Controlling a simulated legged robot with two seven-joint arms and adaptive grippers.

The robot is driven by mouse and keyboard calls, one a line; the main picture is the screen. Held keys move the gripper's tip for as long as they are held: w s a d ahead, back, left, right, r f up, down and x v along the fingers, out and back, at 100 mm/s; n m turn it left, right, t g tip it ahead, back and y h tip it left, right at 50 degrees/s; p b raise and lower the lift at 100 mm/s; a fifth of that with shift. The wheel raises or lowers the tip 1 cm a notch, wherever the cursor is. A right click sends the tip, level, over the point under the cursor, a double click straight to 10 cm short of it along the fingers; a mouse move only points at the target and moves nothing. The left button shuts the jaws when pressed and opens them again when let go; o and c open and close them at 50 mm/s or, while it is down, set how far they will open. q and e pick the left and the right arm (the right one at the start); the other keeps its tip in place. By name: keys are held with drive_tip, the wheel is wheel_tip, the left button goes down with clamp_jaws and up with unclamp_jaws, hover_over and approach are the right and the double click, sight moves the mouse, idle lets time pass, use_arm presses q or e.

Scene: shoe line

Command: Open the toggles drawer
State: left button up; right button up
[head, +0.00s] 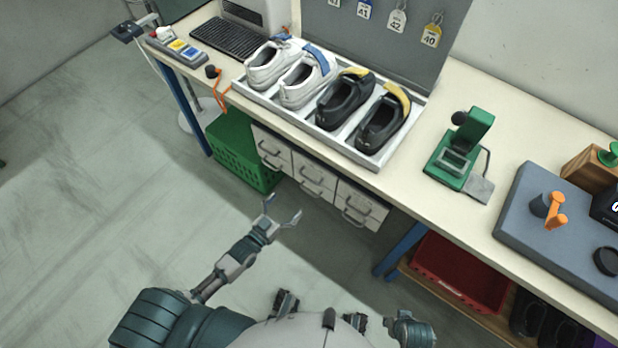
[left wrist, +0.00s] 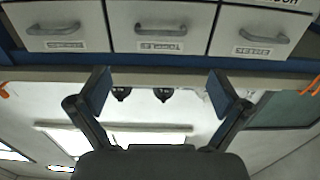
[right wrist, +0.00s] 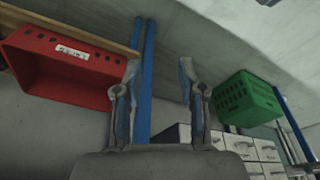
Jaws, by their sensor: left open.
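The white drawer unit (head: 314,172) hangs under the workbench in the head view, with grey bar handles in three columns. All its visible drawers look shut. My left gripper (head: 283,207) is open and empty, in front of and apart from the drawers. My right gripper (right wrist: 160,66) shows in the right wrist view, its fingers apart and empty; the drawer unit (right wrist: 240,146) is beyond it.
A green crate (head: 238,155) stands left of the drawers. A red bin (head: 460,272) sits on a low shelf at right, beyond a blue table leg (head: 402,248). The workbench (head: 440,110) carries a shoe tray (head: 374,164) and a green fixture (head: 458,158). The floor before the drawers is clear.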

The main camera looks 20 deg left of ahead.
sight(307, 178)
use_arm(q)
drive_tip(key=b+x, duration=0.1)
drive_tip(key=x, duration=1.1)
drive_tip(key=shift+w+f+b, duration=0.15)
drive_tip(key=shift+w+b, duration=0.05)
drive_tip(key=shift+b, duration=0.15)
drive_tip(key=shift+a, duration=0.1)
drive_tip(key=c, duration=1.4)
drive_tip(key=shift+o, duration=0.2)
drive_tip(key=shift+s, duration=0.15)
use_arm(e)
drive_tip(key=w, duration=0.1)
drive_tip(key=w+a+r+t, duration=0.1)
drive_tip(key=w+r+t, duration=0.1)
drive_tip(key=shift+w+a+r+y, duration=0.2)
drive_tip(key=shift+w+r+y, duration=0.05)
drive_tip(key=shift+w+y, duration=0.1)
